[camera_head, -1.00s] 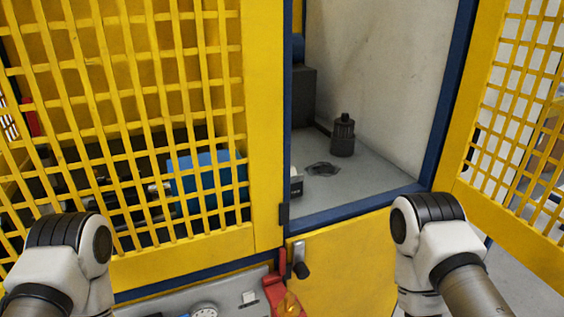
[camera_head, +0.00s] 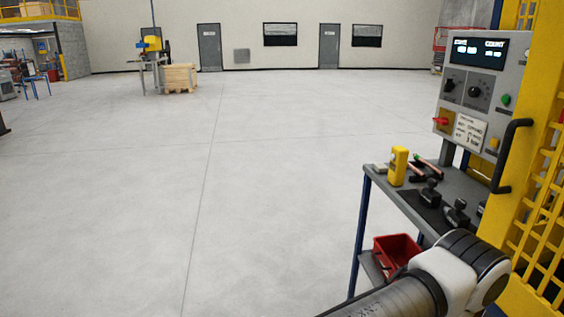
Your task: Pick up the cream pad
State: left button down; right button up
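A small pale flat piece (camera_head: 380,168) lies at the far left corner of the grey cart top, beside a yellow upright device; it may be the cream pad, but it is too small to be sure. One of my arms shows at the lower right, in front of the cart. Neither of my grippers is in the frame.
The cart (camera_head: 402,199) carries dark tools and copper-coloured pieces, with a red bin (camera_head: 396,252) below. A control panel (camera_head: 474,95) and a yellow mesh cage (camera_head: 541,190) stand at the right. A wooden crate (camera_head: 179,78) stands far back. The wide floor is clear.

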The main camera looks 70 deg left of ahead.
aim_at(381, 168)
jog(key=u, duration=1.6)
jog(key=i+j, duration=0.4)
jog(key=i, duration=0.2)
